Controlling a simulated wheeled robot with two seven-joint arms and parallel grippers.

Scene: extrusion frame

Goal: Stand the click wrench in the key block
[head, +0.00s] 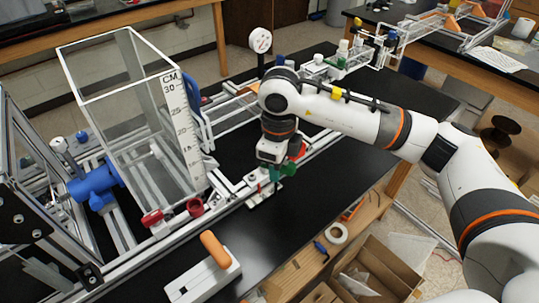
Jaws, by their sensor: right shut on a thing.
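My right gripper (273,163) points down over a joint of the metal frame and is shut on a small green and red thing (288,169), which looks like the click wrench. My gripper and wrist hide much of it, and I cannot tell whether its lower end touches the joint. A white block (205,281), which looks like the key block, lies on the black bench at the lower front. An orange-handled tool (214,248) rises tilted from it, and a dark slot shows in its top near the left end. My left gripper is out of view.
A clear tank (125,110) with a centimetre scale (183,125) stands left of my right gripper. Metal rails (120,255) and red knobs (195,207) lie in front of it. The black bench (310,215) right of the white block is clear. Open cardboard boxes (375,270) stand below its edge.

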